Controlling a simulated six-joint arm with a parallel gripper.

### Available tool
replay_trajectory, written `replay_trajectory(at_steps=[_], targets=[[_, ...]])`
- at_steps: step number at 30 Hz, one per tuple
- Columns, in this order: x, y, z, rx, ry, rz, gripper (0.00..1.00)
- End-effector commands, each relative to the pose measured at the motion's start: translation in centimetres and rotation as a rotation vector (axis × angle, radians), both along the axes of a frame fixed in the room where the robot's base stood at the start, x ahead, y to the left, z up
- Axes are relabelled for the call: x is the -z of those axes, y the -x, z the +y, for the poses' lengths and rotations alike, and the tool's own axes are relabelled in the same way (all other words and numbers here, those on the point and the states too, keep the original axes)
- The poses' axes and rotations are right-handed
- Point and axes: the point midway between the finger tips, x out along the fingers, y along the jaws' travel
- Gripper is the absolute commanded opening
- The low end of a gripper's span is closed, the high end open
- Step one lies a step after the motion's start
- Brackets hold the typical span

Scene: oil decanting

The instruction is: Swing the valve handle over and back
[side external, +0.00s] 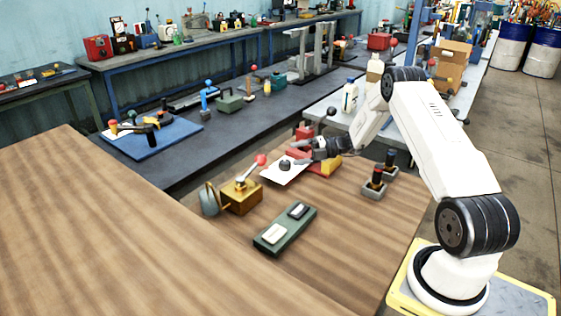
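A brass-coloured valve box (241,198) sits on the wooden table, with a round grey disc (209,199) at its left side. Its lever handle (252,170) leans up to the right and ends in a red tip (262,159). My gripper (299,154) is to the right of the handle and apart from it, low over a white plate with a dark round knob (285,165). The fingers are small and dark here, so I cannot tell whether they are open or shut.
A green-grey box with two pale switches (285,230) lies in front of the valve box. Two dark joystick-like units (374,184) stand to the right. A blue board with a lever fixture (150,137) lies on the dark bench behind. The table's left part is clear.

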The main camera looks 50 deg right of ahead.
Motion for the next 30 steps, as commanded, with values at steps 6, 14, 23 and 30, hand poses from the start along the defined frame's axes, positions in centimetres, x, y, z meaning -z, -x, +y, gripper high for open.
replay_trajectory(at_steps=[6,14,23,30], targets=[[0.2,-0.4,0.5,-0.002,0.097,-0.119,0.92],[0.5,-1.0,1.3,0.005,0.305,-0.355,0.92],[0.9,-1.7,2.3,0.025,0.579,-0.626,0.92],[1.3,-2.2,3.0,0.042,0.814,-0.825,0.92]])
